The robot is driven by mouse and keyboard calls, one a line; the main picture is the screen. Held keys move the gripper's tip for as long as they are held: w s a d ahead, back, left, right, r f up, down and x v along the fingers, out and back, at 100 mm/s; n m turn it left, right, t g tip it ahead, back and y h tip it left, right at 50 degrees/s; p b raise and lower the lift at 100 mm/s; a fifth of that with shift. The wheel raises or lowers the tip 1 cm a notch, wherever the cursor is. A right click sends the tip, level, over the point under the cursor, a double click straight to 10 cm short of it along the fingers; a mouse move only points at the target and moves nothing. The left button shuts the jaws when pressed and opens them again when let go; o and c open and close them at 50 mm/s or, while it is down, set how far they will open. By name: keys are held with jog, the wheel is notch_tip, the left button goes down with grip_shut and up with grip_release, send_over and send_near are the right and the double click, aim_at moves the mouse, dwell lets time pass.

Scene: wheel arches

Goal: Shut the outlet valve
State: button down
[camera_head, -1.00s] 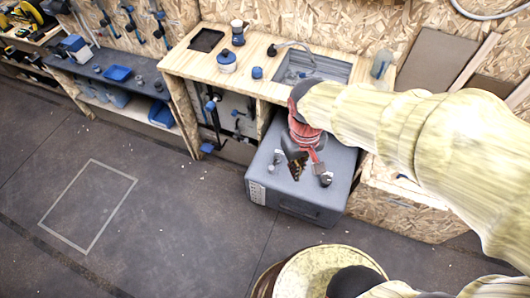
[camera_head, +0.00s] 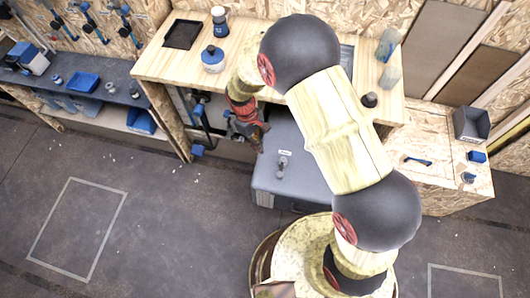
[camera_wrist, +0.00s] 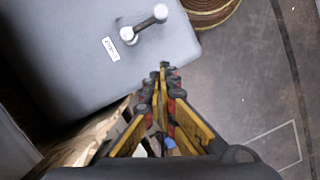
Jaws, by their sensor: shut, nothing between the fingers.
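A grey tank (camera_head: 265,180) stands on the floor below the bench. On its top is a lever with a pale round knob (camera_head: 283,165), next to a small white label. In the wrist view, the grey tank (camera_wrist: 60,50) fills the upper left, with the lever (camera_wrist: 143,25) and the label (camera_wrist: 110,48), too small to read. Blue-handled pipe fittings (camera_head: 198,150) sit under the bench; I cannot tell which part is the outlet valve. My gripper (camera_head: 260,147) points down by the tank's left edge, shut and empty. Its fingertips (camera_wrist: 163,78) are apart from the lever.
The wooden bench (camera_head: 165,65) stands behind, carrying a black tray (camera_head: 182,34) and a blue-topped jar (camera_head: 213,59). A wooden cabinet (camera_head: 440,185) is at the right. My arm hides part of the tank and sink. The floor at left is clear.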

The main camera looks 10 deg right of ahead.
aim_at(281, 168)
jog(key=b+x, duration=0.3)
jog(key=x, duration=0.6)
jog(key=shift+f, duration=0.3)
jog(key=shift+s+d+b, duration=0.4)
jog(key=shift+s+d, duration=0.95)
